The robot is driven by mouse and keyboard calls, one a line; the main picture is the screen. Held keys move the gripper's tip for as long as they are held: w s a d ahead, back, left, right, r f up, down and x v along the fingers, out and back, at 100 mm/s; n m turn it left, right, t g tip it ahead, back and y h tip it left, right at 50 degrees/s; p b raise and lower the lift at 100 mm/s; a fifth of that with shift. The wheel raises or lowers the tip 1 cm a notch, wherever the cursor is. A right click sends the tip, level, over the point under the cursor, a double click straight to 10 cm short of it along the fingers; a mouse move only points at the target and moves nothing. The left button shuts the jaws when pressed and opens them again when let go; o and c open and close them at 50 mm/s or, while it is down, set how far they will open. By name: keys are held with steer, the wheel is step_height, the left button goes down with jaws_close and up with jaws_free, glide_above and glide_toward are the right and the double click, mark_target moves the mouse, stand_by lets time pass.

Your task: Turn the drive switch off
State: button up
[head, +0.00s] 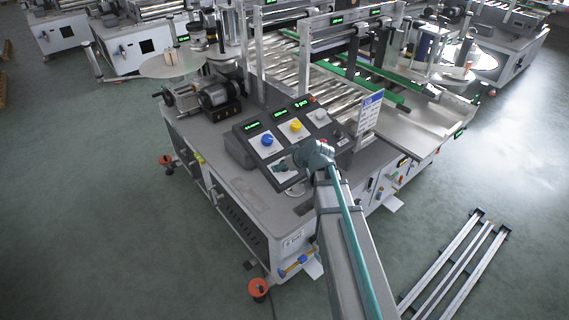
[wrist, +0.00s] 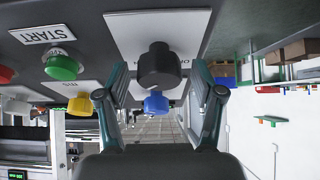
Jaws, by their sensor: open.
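The control panel (head: 246,152) stands on the corner of the near machine, with a blue knob (head: 267,140) and a yellow knob (head: 296,126). My gripper (head: 280,167) is over the panel's lower left part, by a white plate. In the wrist view a black knob (wrist: 159,66) on a white plate (wrist: 122,28) is between the fingers of my open gripper (wrist: 160,96), with space on both sides. The lettering on that plate is mostly hidden, so I cannot read which switch or position it marks. The blue knob (wrist: 156,103) shows beyond the black one.
A green button (wrist: 62,67) by a START label (wrist: 42,32), a yellow knob (wrist: 78,103) and a partly cut-off red button (wrist: 6,74) are nearby on the panel. A motor (head: 218,97) and a white sign (head: 370,112) stand beside the panel. A metal frame (head: 455,265) lies on the floor.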

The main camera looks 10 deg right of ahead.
steer(key=c, duration=1.1)
steer(key=shift+c, duration=0.2)
